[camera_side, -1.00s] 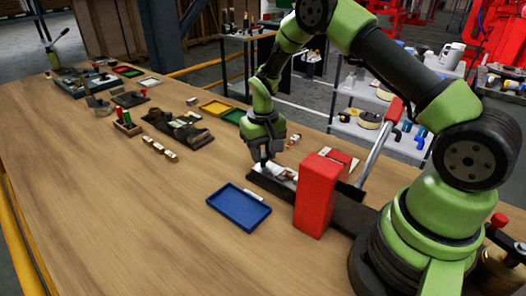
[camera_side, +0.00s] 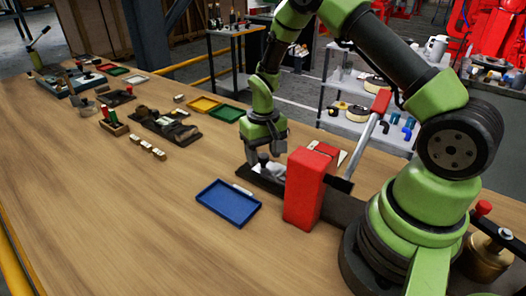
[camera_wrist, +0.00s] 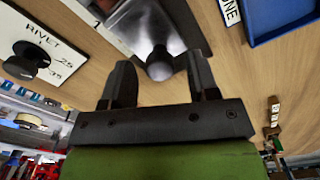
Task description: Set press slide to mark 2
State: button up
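The press slide (camera_wrist: 145,25) is a grey metal block with a dark round knob (camera_wrist: 158,66) at its near end in the wrist view. My gripper (camera_wrist: 160,70) is open, its two black fingers on either side of the knob with gaps showing. A pale strip (camera_wrist: 90,14) with small marks runs beside the slide; I cannot tell which mark the slide stands at. In the side view my gripper (camera_side: 262,158) is low over the dark press rail, left of the red press body (camera_side: 304,190). It partly hides the slide there.
A blue tray (camera_side: 228,203) lies in front of the rail. The press lever (camera_side: 366,135) rises at the right. A white RIVET plate (camera_wrist: 38,50) with a black knob is at the wrist view's left. Yellow (camera_side: 203,105) and green trays lie behind. The table's front left is bare.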

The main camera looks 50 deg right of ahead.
notch_tip(320, 180, up, 10)
dwell(0.6)
jog(key=m, duration=0.2)
jog(key=f+m, duration=0.1)
jog(key=m, duration=0.2)
notch_tip(320, 180, down, 9)
jog(key=shift+f, duration=0.1)
dwell(0.4)
